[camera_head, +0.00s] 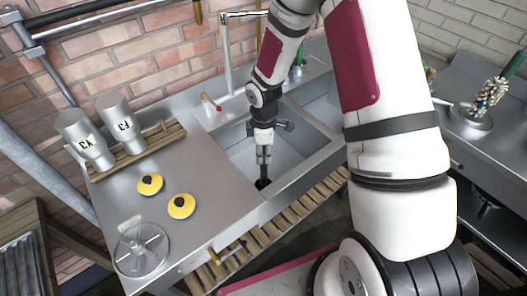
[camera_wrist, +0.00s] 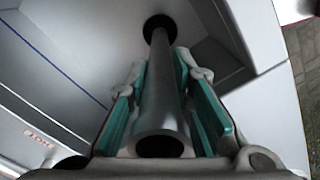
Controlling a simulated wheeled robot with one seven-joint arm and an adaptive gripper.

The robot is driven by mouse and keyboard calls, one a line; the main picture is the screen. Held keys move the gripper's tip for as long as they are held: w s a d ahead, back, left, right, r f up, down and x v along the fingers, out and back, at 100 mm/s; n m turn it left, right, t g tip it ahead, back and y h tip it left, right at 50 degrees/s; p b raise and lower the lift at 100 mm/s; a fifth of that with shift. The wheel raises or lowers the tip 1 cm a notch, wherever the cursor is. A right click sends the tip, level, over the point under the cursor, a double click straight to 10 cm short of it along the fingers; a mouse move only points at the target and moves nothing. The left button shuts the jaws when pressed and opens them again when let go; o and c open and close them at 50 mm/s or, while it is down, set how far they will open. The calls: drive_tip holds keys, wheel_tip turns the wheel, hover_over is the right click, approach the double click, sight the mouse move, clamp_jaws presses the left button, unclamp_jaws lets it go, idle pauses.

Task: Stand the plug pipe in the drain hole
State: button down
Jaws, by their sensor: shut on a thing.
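My gripper (camera_head: 264,150) points down into the left sink basin (camera_head: 285,158). It is shut on the grey plug pipe (camera_head: 264,171), which hangs below it, close to upright. In the wrist view the hollow near end of the plug pipe (camera_wrist: 160,125) lies between the teal finger pads of my gripper (camera_wrist: 168,75). The far end meets a dark round patch (camera_wrist: 160,27) on the basin floor, which also shows in the head view (camera_head: 262,184). I cannot tell whether this is the drain hole or a black foot on the pipe, nor whether the pipe is in the hole.
Two grey canisters (camera_head: 85,140) (camera_head: 122,126) stand on a slatted rack at the counter's left back. Two yellow discs (camera_head: 150,184) (camera_head: 181,206) and a metal wheel-like disc (camera_head: 142,249) lie on the counter. A tall tap (camera_head: 227,60) rises behind the basin, whose walls surround my gripper.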

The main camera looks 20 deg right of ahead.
drive_tip(key=shift+f+b, duration=0.35)
drive_tip(key=shift+f, duration=0.65)
drive_tip(key=c, duration=1.3)
unclamp_jaws()
drive_tip(key=shift+c, duration=0.2)
wheel_tip(320, 180, up, 12)
drive_tip(key=shift+r, duration=0.4)
drive_tip(key=s+d+r+m+t+h, duration=0.1)
drive_tip(key=s+r+m, duration=0.25)
drive_tip(key=r, duration=0.65)
drive_tip(key=s+a+r+m+t+y, duration=0.1)
drive_tip(key=s+r+m+t, duration=0.3)
drive_tip(key=s+r+m, duration=0.6)
drive_tip(key=s+r, duration=0.6)
drive_tip(key=s, duration=0.2)
